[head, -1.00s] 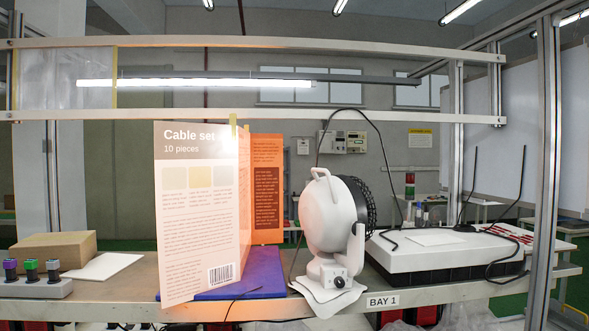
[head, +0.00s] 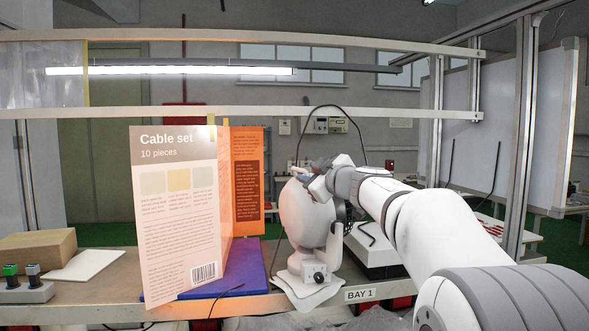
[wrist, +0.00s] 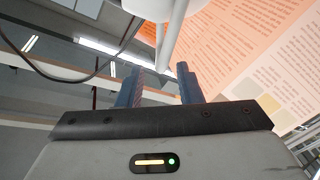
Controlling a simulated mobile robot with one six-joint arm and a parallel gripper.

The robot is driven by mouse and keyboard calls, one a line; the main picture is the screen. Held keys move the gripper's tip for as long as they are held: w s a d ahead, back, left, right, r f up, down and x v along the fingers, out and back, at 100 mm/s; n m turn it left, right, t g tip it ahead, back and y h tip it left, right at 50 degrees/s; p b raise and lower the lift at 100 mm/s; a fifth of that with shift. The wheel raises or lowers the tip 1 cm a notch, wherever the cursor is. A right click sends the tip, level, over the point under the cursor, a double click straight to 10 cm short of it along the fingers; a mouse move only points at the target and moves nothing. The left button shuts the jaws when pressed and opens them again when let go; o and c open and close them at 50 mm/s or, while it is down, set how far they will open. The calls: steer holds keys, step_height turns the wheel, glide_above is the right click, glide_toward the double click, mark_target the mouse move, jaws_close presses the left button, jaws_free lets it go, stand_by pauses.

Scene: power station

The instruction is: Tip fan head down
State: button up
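The white desk fan stands upright on the bench in the head view, its rounded head (head: 306,213) above a white base (head: 306,272) with a dark knob. My arm reaches in from the right. My gripper (head: 299,174) is at the top of the fan head, by its carrying handle, and hides most of the handle and the black grille. In the wrist view my gripper's two blue fingers (wrist: 158,82) are apart. The white handle (wrist: 168,40) reaches down to the gap between them. I cannot tell whether a finger touches it.
A tall cable set card (head: 178,215) and an orange panel (head: 247,180) stand just left of the fan, near a blue mat (head: 252,272). A black cable (head: 345,108) arches behind the fan. A cardboard box (head: 38,246) sits far left. A white-topped unit (head: 368,245) lies behind my arm.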

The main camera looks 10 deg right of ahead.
steer(key=x, duration=0.6)
steer(key=shift+w+p, duration=0.1)
steer(key=shift+p, duration=0.25)
steer(key=shift+c, duration=0.2)
jaws_close()
